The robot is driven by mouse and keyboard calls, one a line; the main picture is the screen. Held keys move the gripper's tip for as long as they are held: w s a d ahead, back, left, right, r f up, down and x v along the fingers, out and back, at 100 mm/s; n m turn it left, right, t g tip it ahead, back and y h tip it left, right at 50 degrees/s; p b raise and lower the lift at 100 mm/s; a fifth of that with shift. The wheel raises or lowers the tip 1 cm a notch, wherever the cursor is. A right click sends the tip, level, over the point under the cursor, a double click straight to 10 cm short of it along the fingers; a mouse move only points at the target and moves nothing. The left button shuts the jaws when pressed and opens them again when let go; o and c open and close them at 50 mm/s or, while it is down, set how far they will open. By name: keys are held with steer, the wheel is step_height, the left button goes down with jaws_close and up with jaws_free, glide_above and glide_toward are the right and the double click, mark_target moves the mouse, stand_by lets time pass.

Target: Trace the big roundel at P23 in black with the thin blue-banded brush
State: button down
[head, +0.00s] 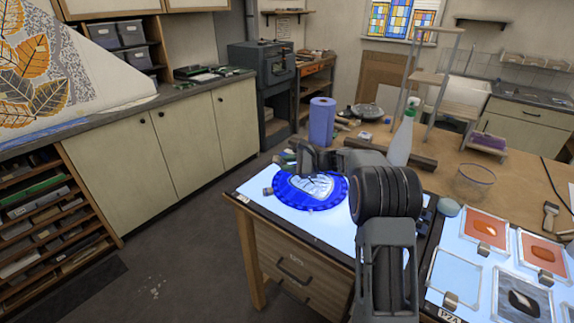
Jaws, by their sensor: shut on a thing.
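The big roundel (283,190), a round glass with a broad blue rim and a pale centre with dark lines, lies flat on the lit table top (345,235). My arm comes up from the bottom, and my dark gripper (292,160) is over the far edge of the roundel. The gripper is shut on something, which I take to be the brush. The brush and its blue band cannot be made out at this size. Whether its tip touches the glass cannot be told.
A small grey block (268,191) sits at the roundel's left edge. Behind stand a blue paper roll (321,121) and a spray bottle (402,140). A clear bowl (474,182) is at right, near framed panels with orange (484,229) and dark glass (522,296). The front left table is clear.

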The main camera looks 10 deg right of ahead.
steer(key=shift+r, duration=0.15)
steer(key=shift+r+p, duration=0.3)
steer(key=shift+r, duration=0.2)
steer(key=s+d+b, duration=0.1)
steer(key=s+d, duration=0.4)
steer(key=d, duration=0.1)
steer(key=shift+s+d+b, duration=0.2)
steer(key=shift+s+b, duration=0.15)
steer(key=shift+b, duration=0.05)
steer(key=shift+f, duration=0.15)
steer(key=shift+f, duration=0.25)
steer(key=shift+f+b, duration=0.3)
steer(key=shift+b, duration=0.15)
stand_by(0.4)
steer(key=shift+s, duration=0.1)
steer(key=shift+s+d+b, duration=0.15)
steer(key=shift+s+b, duration=0.1)
steer(key=shift+s, duration=0.45)
steer(key=shift+s+d+b, duration=0.15)
steer(key=shift+s+b, duration=0.05)
steer(key=shift+s, duration=0.45)
steer(key=shift+s+d+b, duration=0.1)
steer(key=shift+s+b, duration=0.2)
steer(key=shift+s, duration=1)
